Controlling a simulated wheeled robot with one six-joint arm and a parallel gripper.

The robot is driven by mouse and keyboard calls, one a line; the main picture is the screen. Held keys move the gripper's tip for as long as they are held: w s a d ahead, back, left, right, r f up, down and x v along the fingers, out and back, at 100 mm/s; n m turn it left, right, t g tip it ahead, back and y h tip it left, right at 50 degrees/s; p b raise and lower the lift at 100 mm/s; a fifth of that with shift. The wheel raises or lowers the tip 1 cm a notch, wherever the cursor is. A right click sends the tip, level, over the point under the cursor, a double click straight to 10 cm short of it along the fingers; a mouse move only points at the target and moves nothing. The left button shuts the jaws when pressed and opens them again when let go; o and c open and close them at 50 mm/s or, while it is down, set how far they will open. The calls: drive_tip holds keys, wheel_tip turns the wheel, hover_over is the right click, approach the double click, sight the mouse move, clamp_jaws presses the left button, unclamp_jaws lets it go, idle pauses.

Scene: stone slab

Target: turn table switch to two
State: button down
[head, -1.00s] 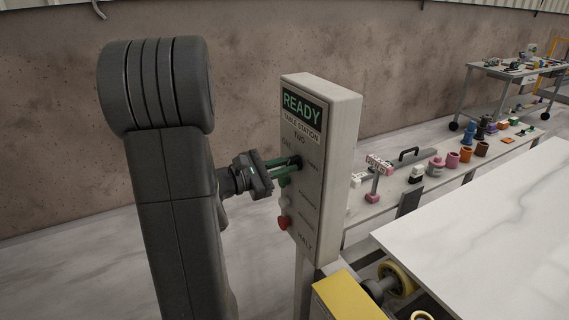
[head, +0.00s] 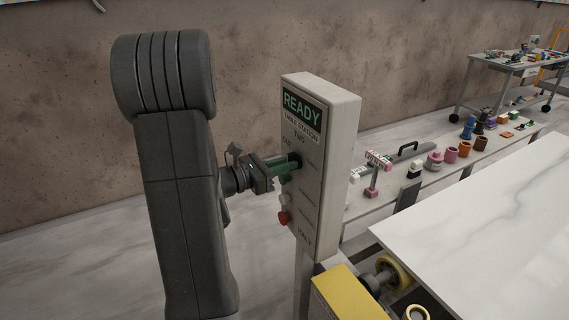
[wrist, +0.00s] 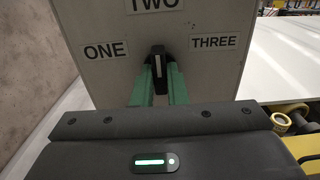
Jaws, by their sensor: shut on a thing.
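The table switch (wrist: 157,66) is a black knob with a white mark on the control box (head: 341,150). In the wrist view it stands between the labels ONE and THREE, below TWO, and its white mark points up toward TWO. My gripper (head: 292,163) reaches the box from the left. Its green fingers also show in the wrist view (wrist: 158,86), shut on the knob from both sides. In the head view the fingers partly hide the knob. The box's sign reads READY, TABLE STATION.
Below the knob the box has a red button (head: 284,217) and other small controls. A white stone slab (head: 480,230) lies at right, by yellow rollers (head: 393,272). A low bench (head: 400,195) behind holds several coloured parts. A brown wall (head: 250,70) stands behind.

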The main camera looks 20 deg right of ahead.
drive_tip(key=c, duration=1.4)
unclamp_jaws()
drive_tip(key=shift+c, duration=0.2)
drive_tip(key=shift+a, duration=0.15)
drive_tip(key=s+a+b, duration=0.1)
drive_tip(key=a+b, duration=0.1)
drive_tip(key=a, duration=1.1)
drive_tip(key=shift+a, duration=0.25)
drive_tip(key=shift+d, duration=0.1)
drive_tip(key=w+d+p, duration=0.1)
drive_tip(key=d+p, duration=0.1)
drive_tip(key=d, duration=1.1)
drive_tip(key=shift+d, duration=0.3)
drive_tip(key=shift+a, duration=0.15)
